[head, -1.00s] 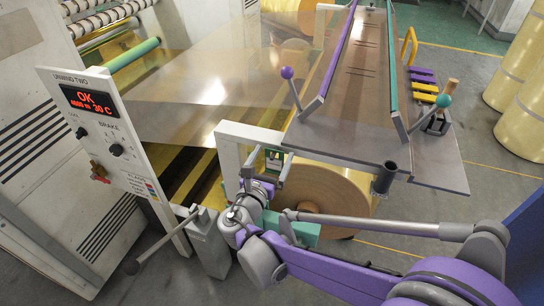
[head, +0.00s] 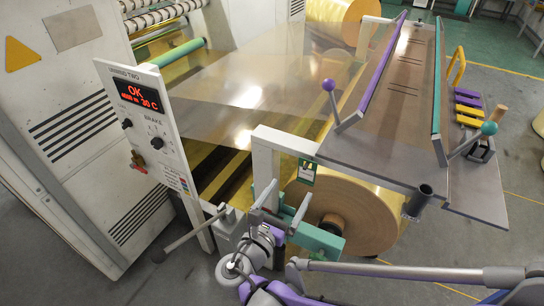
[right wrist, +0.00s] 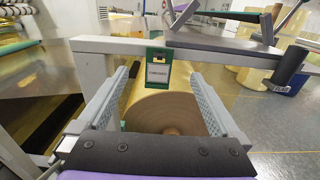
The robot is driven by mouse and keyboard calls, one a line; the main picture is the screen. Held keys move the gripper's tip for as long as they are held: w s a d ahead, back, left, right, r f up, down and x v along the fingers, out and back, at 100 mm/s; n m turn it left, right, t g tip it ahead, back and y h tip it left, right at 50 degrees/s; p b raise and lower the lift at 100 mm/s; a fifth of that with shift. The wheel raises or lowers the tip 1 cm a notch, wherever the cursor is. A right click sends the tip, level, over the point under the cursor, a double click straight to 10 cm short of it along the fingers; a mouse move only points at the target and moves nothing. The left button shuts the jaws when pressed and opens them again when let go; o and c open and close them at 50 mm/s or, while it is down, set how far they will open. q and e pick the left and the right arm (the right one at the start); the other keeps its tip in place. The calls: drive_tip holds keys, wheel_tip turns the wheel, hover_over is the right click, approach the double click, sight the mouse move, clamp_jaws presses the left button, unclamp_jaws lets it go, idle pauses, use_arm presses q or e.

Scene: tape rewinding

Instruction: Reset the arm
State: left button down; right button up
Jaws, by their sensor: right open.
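My right gripper (head: 286,203) is open and empty. In the head view it is in front of the large film roll (head: 345,215), just below the green tag on the white frame. In the right wrist view its two grey fingers (right wrist: 160,88) stand wide apart, with the roll (right wrist: 165,115) beyond and between them. My right arm enters the head view from the bottom right. My left gripper is not in view.
The white frame (head: 265,160) with a green tag (head: 306,172) stands close beyond the gripper. A control panel (head: 148,130) reading OK, with a lever (head: 190,235), is at left. A tilted grey table (head: 390,110) with purple and teal rails is at right. Open floor lies at far right.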

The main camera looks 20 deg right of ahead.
drive_tip(key=s+d+f+m+g+y, duration=0.55)
drive_tip(key=s+f+m, duration=0.25)
drive_tip(key=f+m, duration=0.25)
drive_tip(key=s+a+f+m+g+y, duration=0.1)
drive_tip(key=s+a+f+m+y, duration=0.1)
drive_tip(key=s+a+m+y, duration=0.45)
drive_tip(key=s+a+f+m+g+y, duration=0.1)
drive_tip(key=s+a+f+m+y, duration=0.15)
drive_tip(key=m, duration=0.65)
use_arm(q)
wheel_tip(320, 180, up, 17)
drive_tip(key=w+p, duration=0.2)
drive_tip(key=p, duration=1.3)
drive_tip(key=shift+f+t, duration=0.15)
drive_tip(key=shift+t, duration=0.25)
use_arm(e)
wheel_tip(320, 180, up, 17)
drive_tip(key=w+t, duration=0.1)
drive_tip(key=w, duration=0.1)
drive_tip(key=shift+d+f+h, duration=0.15)
drive_tip(key=shift+d+h, duration=0.1)
drive_tip(key=shift+h, duration=0.1)
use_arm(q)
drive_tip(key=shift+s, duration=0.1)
use_arm(e)
drive_tip(key=shift+s, duration=0.1)
